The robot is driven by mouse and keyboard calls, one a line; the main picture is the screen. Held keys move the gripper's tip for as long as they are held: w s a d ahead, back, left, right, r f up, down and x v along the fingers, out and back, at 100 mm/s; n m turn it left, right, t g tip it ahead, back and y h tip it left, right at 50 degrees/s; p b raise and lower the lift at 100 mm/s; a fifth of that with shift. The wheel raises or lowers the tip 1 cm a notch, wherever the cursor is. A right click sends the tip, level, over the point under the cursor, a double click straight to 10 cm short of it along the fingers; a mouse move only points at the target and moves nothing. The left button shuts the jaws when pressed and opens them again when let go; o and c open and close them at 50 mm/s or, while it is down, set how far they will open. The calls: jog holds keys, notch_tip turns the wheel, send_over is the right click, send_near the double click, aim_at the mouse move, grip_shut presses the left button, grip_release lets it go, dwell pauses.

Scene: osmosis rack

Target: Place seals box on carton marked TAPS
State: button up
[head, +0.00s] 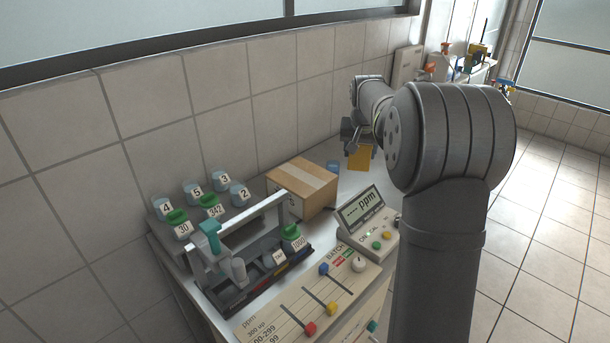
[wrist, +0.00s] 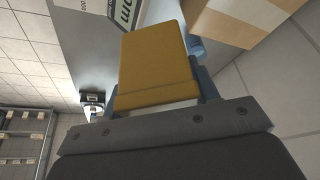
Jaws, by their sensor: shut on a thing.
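My gripper (head: 352,143) is shut on a mustard-yellow box, the seals box (head: 361,157), above the far end of the bench. In the wrist view, the box (wrist: 155,65) sits between the fingers of my gripper (wrist: 158,92); no marking on it is readable. A brown cardboard carton (head: 303,187) with a pale tape strip stands on the bench, to the left of and nearer than the held box. The carton's side also shows at the top right of the wrist view (wrist: 235,22). No TAPS marking is legible on its visible faces.
A small blue object (head: 332,166) lies behind the carton. A ppm display unit (head: 366,215) stands right of the carton. A rack with a grey handle (head: 250,225) and several numbered cups stand in front and left. The tiled wall (head: 220,110) runs close behind.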

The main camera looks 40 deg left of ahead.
jog(key=s, duration=0.1)
jog(key=s+r+n, duration=0.2)
jog(key=s, duration=0.1)
jog(key=shift+a+y, duration=0.3)
jog(key=shift+a, duration=0.1)
send_near(308, 183)
jog(key=shift+w+a+r, duration=0.2)
jog(key=shift+w+a, duration=0.35)
jog(key=shift+w, duration=0.25)
jog(key=shift+f, duration=2.05)
jog(key=shift+f, duration=0.15)
jog(key=o, duration=1.1)
jog(key=shift+c, duration=0.2)
